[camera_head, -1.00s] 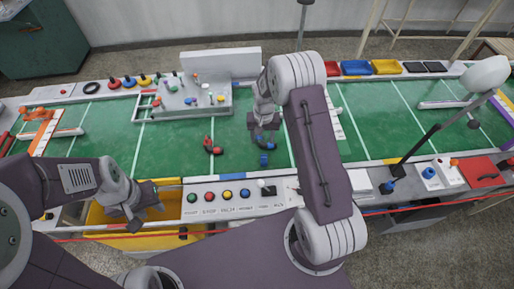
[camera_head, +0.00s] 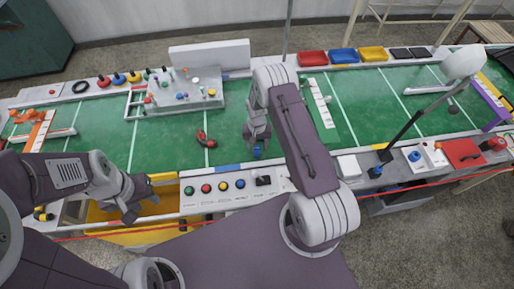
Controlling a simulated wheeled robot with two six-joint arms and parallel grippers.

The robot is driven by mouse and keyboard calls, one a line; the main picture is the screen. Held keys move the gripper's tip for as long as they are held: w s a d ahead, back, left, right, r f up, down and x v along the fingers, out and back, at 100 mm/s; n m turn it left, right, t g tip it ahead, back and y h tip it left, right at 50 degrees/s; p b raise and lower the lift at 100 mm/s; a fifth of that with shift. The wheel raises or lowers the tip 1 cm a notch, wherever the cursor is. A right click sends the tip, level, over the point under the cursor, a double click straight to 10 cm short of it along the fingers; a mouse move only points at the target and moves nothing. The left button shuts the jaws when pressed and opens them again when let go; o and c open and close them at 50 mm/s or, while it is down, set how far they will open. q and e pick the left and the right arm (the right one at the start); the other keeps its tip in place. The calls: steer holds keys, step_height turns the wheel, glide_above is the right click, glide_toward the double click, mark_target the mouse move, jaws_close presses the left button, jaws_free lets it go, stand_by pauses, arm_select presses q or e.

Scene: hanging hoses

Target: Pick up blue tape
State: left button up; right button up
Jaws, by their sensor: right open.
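The blue tape (camera_head: 257,153) is a small blue thing on the green table, near the middle of its front edge. My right gripper (camera_head: 257,144) is open and comes down right over it, its fingertips at the tape's far side. The gripper partly hides the tape, and I cannot tell whether the fingers touch it or stand around it. My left gripper (camera_head: 136,198) is over the yellow bin at the front left, away from the tape. Its jaw gap does not show clearly.
Red-handled pliers (camera_head: 206,139) lie on the green table (camera_head: 180,150) left of the tape. A button panel (camera_head: 222,199) lines the front edge. A grey fixture board (camera_head: 185,97) stands behind. The yellow bin (camera_head: 160,233) is at front left.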

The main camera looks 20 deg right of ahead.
mark_target(259, 151)
steer(key=shift+w+f, duration=0.1)
steer(key=shift+f, duration=0.35)
steer(key=shift+r, duration=0.1)
jaws_close()
steer(key=shift+r, duration=0.25)
steer(key=r, duration=0.2)
steer(key=s+r+b, duration=0.1)
steer(key=r, duration=0.1)
steer(key=shift+d+r, duration=0.1)
steer(key=shift+d, duration=0.1)
steer(key=s+d+r+b, duration=0.1)
steer(key=s+d+r, duration=0.2)
steer(key=s+r, duration=0.3)
steer(key=s, duration=0.4)
steer(key=shift+s+r, duration=0.15)
steer(key=shift+d, duration=0.1)
steer(key=c, duration=0.7)
jaws_free()
jaws_close()
